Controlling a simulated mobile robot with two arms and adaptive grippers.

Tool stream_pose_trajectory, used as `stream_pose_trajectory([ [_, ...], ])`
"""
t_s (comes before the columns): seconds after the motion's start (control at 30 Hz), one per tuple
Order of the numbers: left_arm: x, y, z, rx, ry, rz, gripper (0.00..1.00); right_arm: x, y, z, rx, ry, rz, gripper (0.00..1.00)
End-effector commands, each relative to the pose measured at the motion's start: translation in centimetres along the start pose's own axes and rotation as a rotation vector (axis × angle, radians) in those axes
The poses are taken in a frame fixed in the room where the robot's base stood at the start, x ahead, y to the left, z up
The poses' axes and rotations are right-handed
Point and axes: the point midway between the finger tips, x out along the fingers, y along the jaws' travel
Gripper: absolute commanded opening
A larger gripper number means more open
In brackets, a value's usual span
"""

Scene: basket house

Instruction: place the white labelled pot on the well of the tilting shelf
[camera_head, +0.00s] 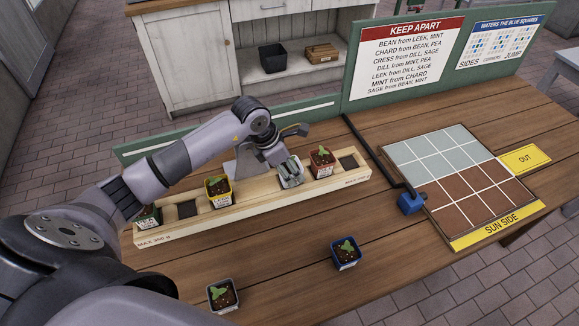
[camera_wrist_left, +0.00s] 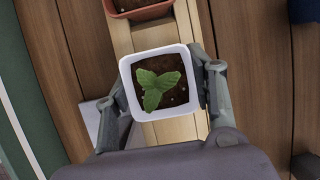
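The white pot (camera_wrist_left: 152,113) holds a leafy green seedling in dark soil. In the head view the white pot (camera_head: 290,164) is at the tilting shelf (camera_head: 258,198), between the yellow and red pots, partly covered by my fingers. My left gripper (camera_head: 291,177) is over the shelf. In the wrist view my left gripper (camera_wrist_left: 162,98) has a finger against each side of the white pot. Whether the pot's base rests in a well is hidden. Dark empty wells show at the shelf's left (camera_head: 187,209) and right end (camera_head: 348,162). My right gripper is not in view.
A blue pot (camera_head: 346,261) and a pale grey pot (camera_head: 224,305) stand on the table in front. A gridded tray (camera_head: 497,235) lies right.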

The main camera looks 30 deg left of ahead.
Motion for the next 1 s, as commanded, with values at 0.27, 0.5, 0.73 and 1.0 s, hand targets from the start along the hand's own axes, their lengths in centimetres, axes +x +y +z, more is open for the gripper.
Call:
stream_pose_trajectory([
  [0.27,-0.1,0.0,0.0,0.000,0.000,0.000,0.70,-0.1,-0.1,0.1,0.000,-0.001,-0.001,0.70],
  [0.5,-0.1,0.0,0.0,0.000,0.000,0.000,0.70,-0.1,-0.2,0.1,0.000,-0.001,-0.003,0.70],
  [0.73,-1.5,0.2,0.1,0.002,-0.003,0.005,0.70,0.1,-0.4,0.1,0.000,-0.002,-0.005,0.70],
  [1.0,-7.3,0.2,0.1,0.002,-0.002,0.007,0.70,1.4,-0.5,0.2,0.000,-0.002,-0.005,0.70],
])
